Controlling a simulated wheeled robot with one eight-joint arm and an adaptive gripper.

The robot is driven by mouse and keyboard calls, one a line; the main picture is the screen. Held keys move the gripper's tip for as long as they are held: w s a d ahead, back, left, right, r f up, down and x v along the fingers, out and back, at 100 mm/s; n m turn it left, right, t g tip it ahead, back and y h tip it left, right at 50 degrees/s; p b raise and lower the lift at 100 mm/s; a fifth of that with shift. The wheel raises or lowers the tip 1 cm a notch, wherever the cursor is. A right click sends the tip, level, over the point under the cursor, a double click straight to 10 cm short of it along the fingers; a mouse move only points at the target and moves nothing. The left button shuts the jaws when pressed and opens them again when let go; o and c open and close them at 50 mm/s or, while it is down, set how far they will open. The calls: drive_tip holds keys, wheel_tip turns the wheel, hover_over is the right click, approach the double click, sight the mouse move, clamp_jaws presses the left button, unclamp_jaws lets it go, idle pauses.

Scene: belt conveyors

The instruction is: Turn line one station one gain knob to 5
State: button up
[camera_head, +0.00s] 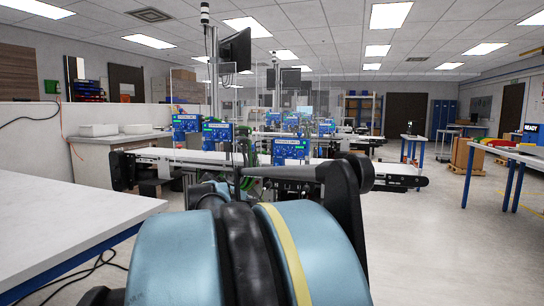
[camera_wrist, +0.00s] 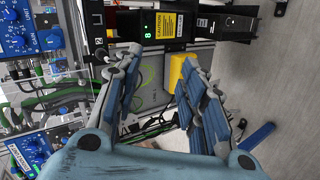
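Several blue control panels stand along the conveyors in the head view; the nearest is a blue panel (camera_head: 290,150), with another blue panel (camera_head: 217,132) to its left. Their labels are too small to read, so I cannot tell which is line one station one. In the wrist view, a blue panel with a large dial (camera_wrist: 52,40) is at the upper left, and another blue dial (camera_wrist: 38,148) is at the lower left. My gripper (camera_wrist: 158,68) is open, its fingers apart and right of both dials. It touches neither knob. The dial settings are not readable.
A yellow block (camera_wrist: 177,70) shows between and beyond my fingertips. A dark unit with a green digit display (camera_wrist: 147,32) is above it. Cables (camera_wrist: 65,98) run at left. The conveyor belt (camera_head: 400,169) crosses ahead; a white table (camera_head: 65,215) is at left.

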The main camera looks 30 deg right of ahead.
drive_tip(key=w+d+r+n+t+h, duration=0.1)
drive_tip(key=w+d+r+n+h, duration=0.2)
drive_tip(key=r, duration=0.4)
drive_tip(key=n+t+h, duration=0.2)
drive_tip(key=n+t, duration=0.1)
drive_tip(key=n, duration=0.4)
approach(278, 152)
drive_tip(key=shift+x, duration=4.2)
drive_tip(key=shift+f, duration=0.1)
clamp_jaws()
